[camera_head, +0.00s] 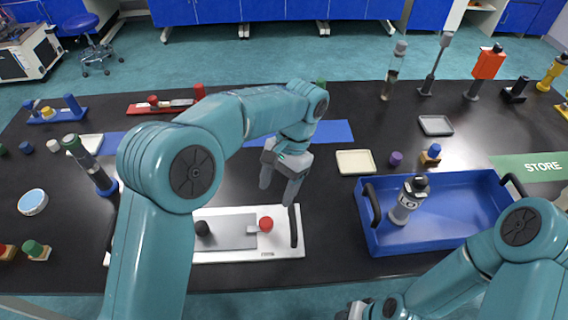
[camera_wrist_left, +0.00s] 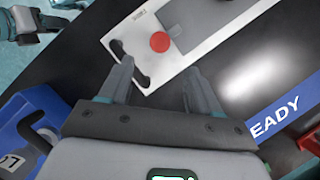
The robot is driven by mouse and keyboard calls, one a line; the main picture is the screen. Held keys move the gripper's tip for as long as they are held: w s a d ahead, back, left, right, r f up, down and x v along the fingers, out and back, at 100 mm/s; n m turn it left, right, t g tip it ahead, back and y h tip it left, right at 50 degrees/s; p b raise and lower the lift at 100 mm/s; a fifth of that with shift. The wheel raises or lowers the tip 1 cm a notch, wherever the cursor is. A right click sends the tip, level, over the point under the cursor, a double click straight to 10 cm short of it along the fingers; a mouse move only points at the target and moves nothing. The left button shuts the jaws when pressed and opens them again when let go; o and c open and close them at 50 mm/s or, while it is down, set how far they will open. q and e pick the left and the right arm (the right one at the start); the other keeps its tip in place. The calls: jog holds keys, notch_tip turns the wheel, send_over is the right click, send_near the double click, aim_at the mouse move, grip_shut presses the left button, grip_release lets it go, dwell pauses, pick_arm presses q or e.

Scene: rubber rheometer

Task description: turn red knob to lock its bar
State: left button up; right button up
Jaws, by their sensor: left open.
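The red knob (camera_head: 266,224) sits toward the right end of a white board (camera_head: 280,248) with a grey plate (camera_head: 232,232). A short pale bar (camera_head: 252,229) shows between knob and plate. In the left wrist view the red knob (camera_wrist_left: 160,42) lies just beyond the fingertips, its bar running beside the grey plate (camera_wrist_left: 205,18). My left gripper (camera_head: 278,190) is open and empty, above and behind the knob, apart from it; it also shows in the left wrist view (camera_wrist_left: 159,68). My right gripper (camera_head: 354,309) is at the bottom edge, its fingers unclear.
A black knob (camera_head: 202,228) stands at the plate's left end. A blue tray (camera_head: 460,215) holding a bottle (camera_head: 409,199) stands to the right. A cream dish (camera_head: 356,162) and purple piece (camera_head: 396,158) lie behind it. A red fixture (camera_head: 135,109) stands at the back left.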

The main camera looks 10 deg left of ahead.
pick_arm(q)
jog(key=v, duration=0.6)
jog(key=shift+r+p, duration=0.3)
jog(key=shift+p, duration=0.1)
jog(key=shift+w+d, duration=0.1)
jog(key=shift+w, duration=0.05)
